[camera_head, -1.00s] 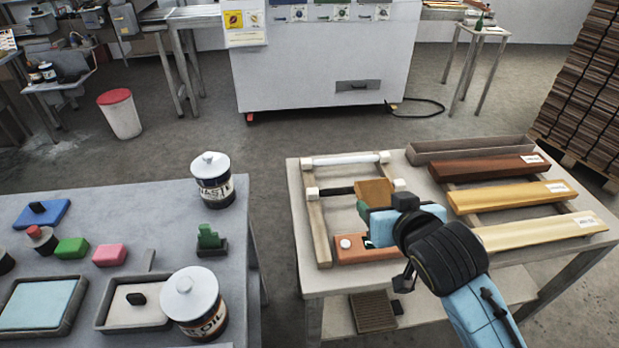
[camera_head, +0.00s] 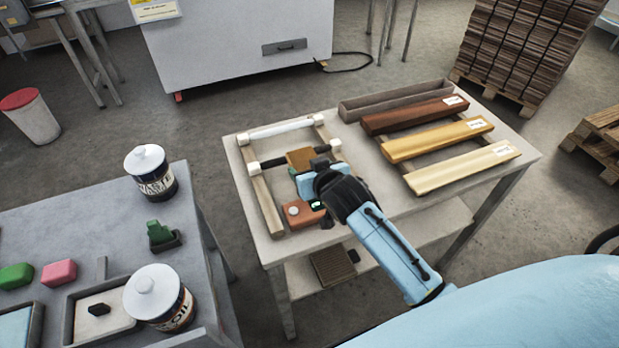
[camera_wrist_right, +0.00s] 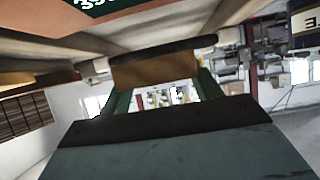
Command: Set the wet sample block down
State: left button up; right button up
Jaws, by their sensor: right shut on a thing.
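The sample block (camera_head: 300,158), ochre-brown, is in my right gripper (camera_head: 304,172), at the drying rack's dark bar (camera_head: 275,162). In the right wrist view the block (camera_wrist_right: 155,71) sits between the green fingers, with a dark bar along its upper edge. I cannot tell whether the block rests on the bar or is just above it. My gripper hides part of the block and of the rack's right side. Whether its faces are wet does not show. My left gripper is out of view.
An orange box (camera_head: 300,213) with a white knob and small display sits at the rack's near end. A white bar (camera_head: 280,130) spans the far end. Colored planks (camera_head: 437,139) lie to the right. A grey table with lidded cans (camera_head: 153,186) stands left, across a gap.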

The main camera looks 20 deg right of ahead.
jog(key=shift+f, duration=1.7)
jog(key=shift+f+b, duration=0.15)
jog(key=shift+b, duration=0.15)
jog(key=o, duration=1)
jog(key=shift+o, duration=0.2)
